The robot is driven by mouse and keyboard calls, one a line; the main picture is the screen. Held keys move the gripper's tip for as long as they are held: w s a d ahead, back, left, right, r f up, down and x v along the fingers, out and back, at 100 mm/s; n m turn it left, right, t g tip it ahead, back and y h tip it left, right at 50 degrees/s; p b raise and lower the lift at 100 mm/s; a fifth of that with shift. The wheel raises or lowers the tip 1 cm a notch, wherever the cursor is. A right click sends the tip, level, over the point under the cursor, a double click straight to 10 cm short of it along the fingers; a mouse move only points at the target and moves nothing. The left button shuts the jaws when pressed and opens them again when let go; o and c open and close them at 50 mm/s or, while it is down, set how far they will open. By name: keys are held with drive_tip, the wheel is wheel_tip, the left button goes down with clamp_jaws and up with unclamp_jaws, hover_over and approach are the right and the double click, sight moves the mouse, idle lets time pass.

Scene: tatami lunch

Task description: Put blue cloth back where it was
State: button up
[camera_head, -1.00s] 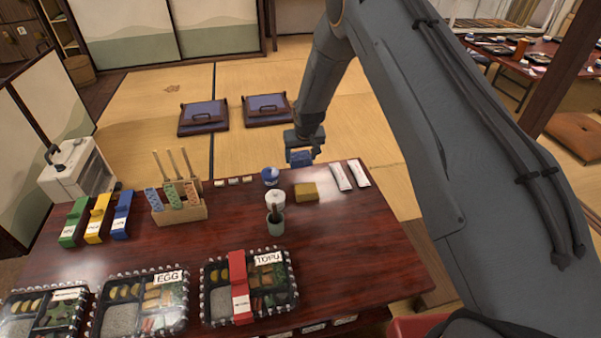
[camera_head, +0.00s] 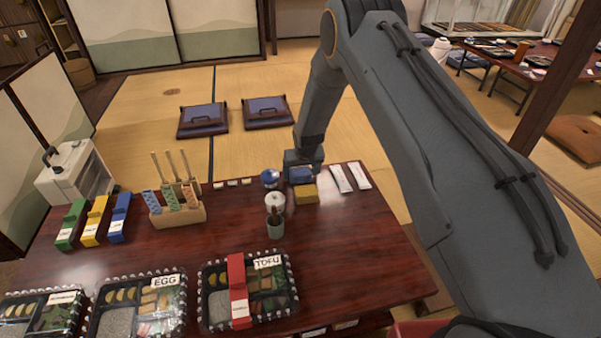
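The blue cloth (camera_head: 301,175) is a small folded block at the far edge of the dark red table (camera_head: 345,250). My gripper (camera_head: 303,166) is on it from behind and above, and the cloth has moved along with it. The fingertips are mostly hidden, but the gripper looks shut on the cloth. The cloth shows just behind a folded mustard cloth (camera_head: 306,195). I cannot tell whether it touches the table or the mustard cloth.
A blue-and-white round item (camera_head: 270,179) stands close left of the blue cloth. A white lidded pot (camera_head: 275,200) and a green cup (camera_head: 275,230) stand nearer. Two white packets (camera_head: 349,178) lie to the right. Lunch boxes (camera_head: 205,325) line the front. The table's right part is clear.

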drive_tip(key=shift+o, duration=0.3)
drive_tip(key=shift+r, duration=0.1)
drive_tip(key=shift+r, duration=0.25)
drive_tip(key=s+d+r+g+p, duration=0.1)
drive_tip(key=s+r, duration=1.1)
drive_tip(key=r, duration=0.4)
drive_tip(key=s+d+r+g+p, duration=0.1)
drive_tip(key=s+d+r+p, duration=0.1)
drive_tip(key=s+r, duration=1.1)
drive_tip(key=s+d+r, duration=0.1)
drive_tip(key=s+r, duration=0.2)
drive_tip(key=s, duration=0.4)
drive_tip(key=s+d+r+g, duration=0.1)
drive_tip(key=s+r, duration=0.2)
drive_tip(key=s, duration=0.5)
drive_tip(key=s+d+r+n+g, duration=0.1)
drive_tip(key=s+d+r, duration=0.1)
drive_tip(key=s, duration=0.6)
drive_tip(key=shift+s+r, duration=0.25)
drive_tip(key=shift+r, duration=0.55)
